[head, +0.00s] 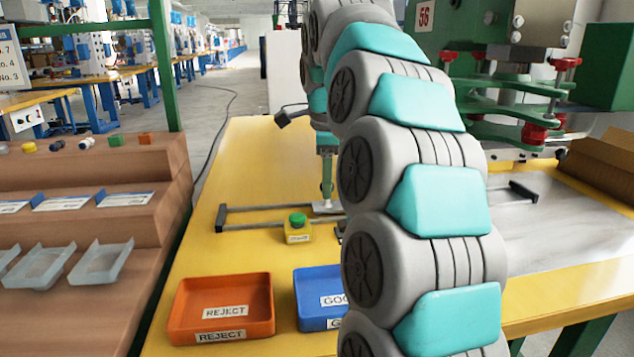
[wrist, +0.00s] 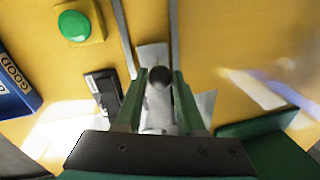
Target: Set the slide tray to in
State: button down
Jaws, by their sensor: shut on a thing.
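The slide tray (head: 325,208) shows in the head view as a small pale metal plate on two dark rails; my arm hides its right side. In the wrist view its pale plate (wrist: 152,54) lies across the rails, with a dark round-topped post (wrist: 160,76) standing up from it. My gripper (wrist: 158,82) is shut on this post, one green finger on each side. In the head view my gripper (head: 326,192) points down at the tray from above.
A green button on a yellow box (head: 298,232) stands in front of the rails (head: 258,208). An orange REJECT bin (head: 222,305) and a blue GOOD bin (head: 318,297) are nearer. A green welding machine (head: 475,100) stands at right. A small black object (wrist: 103,88) lies left of my fingers.

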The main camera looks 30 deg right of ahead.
jog(key=c, duration=0.5)
grip_release()
jog(key=shift+r, duration=0.1)
jog(key=shift+s+a+r+p, duration=0.1)
jog(key=shift+s+r+p, duration=0.15)
jog(key=shift+r+p, duration=0.7)
jog(key=shift+s+a+r+p, duration=0.1)
jog(key=shift+s+r+p, duration=0.15)
jog(key=shift+r, duration=1.3)
jog(key=shift+s+a+r+p, duration=0.15)
jog(key=shift+r+p, duration=0.45)
jog(key=shift+r, duration=0.65)
